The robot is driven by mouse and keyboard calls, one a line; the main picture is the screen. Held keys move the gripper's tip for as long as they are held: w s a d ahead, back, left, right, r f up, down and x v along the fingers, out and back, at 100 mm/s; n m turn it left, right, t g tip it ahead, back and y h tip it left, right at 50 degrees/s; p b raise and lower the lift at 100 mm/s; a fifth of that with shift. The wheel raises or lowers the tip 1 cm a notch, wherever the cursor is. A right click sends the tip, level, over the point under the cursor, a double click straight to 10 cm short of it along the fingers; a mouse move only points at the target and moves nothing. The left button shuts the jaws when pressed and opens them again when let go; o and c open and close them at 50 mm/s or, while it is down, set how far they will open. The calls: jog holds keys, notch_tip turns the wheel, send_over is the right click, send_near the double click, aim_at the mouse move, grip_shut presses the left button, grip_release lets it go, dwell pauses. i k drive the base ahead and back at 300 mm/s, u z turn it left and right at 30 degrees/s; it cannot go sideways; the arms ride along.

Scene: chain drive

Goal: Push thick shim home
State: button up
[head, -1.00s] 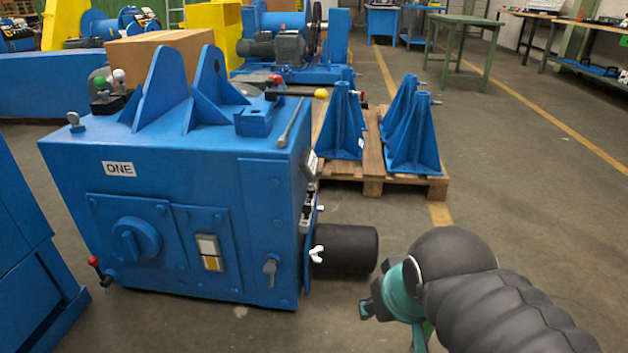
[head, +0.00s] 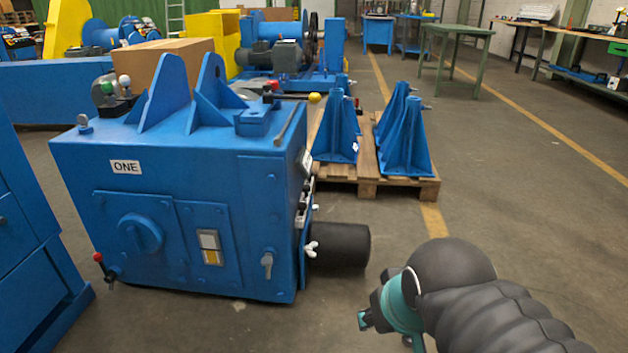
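A blue machine housing (head: 158,245) labelled ONE stands at the left centre, with a dark motor cylinder (head: 342,246) sticking out of its right side. I cannot make out a thick shim in the head view; it may be hidden or too small to tell. My gripper's teal and black end (head: 378,314) shows at the lower right, in front of and to the right of the dark cylinder and apart from it. The fingertips are hardly visible, so I cannot tell whether they are open or shut.
A wooden pallet (head: 368,187) with several blue brackets (head: 405,140) stands behind the cylinder. A blue cabinet (head: 30,245) borders the left edge. A green table (head: 455,32) stands at the back. The floor (head: 520,200) on the right is clear.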

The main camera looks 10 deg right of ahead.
aim_at(309, 182)
jog(key=u, duration=0.45)
jog(key=k, duration=0.15)
jog(key=z, duration=1.15)
jog(key=i, duration=1.05)
jog(key=u, duration=0.6)
